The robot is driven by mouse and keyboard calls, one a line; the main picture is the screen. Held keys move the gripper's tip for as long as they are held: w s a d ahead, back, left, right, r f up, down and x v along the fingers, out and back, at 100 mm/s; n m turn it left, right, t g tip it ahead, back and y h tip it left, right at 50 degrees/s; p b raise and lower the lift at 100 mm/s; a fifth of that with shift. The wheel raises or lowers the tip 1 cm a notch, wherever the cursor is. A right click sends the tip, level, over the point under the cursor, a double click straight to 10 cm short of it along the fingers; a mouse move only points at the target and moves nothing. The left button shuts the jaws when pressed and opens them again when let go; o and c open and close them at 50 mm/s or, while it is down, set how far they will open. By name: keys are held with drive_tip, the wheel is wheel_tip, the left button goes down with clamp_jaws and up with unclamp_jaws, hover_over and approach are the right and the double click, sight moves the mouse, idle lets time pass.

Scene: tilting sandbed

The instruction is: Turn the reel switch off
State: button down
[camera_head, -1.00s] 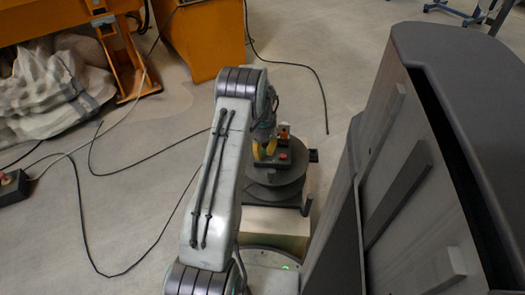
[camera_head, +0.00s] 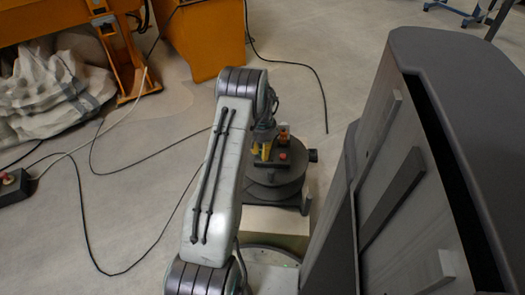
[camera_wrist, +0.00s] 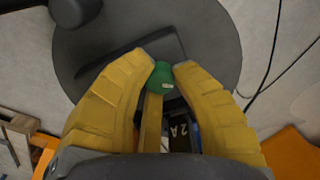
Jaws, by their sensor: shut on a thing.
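The reel (camera_head: 272,192) is a dark round drum on a stand right of my arm in the head view. A small red knob (camera_head: 283,156) sits on its top. My gripper (camera_head: 261,155) has yellow fingers just left of this knob. In the wrist view my gripper (camera_wrist: 162,68) is closed around a rounded green knob (camera_wrist: 161,77), with a fingertip on each side. The grey disc of the reel (camera_wrist: 212,52) lies behind it. I cannot tell from the markings which way the switch is set. The lower part of the green knob is partly hidden.
A large grey cabinet (camera_head: 400,200) stands close on the right. An orange machine (camera_head: 205,40) and white sacks (camera_head: 50,85) are at the back left. Black cables (camera_head: 82,215) lie on the floor at left. A box with a red button (camera_head: 8,180) is at the left edge.

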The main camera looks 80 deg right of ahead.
drive_tip(key=shift+a+f+n, duration=0.1)
drive_tip(key=shift+n, duration=0.8)
drive_tip(key=c, duration=1)
unclamp_jaws()
wheel_tip(320, 180, up, 12)
drive_tip(key=shift+r, duration=0.1)
idle(0.4)
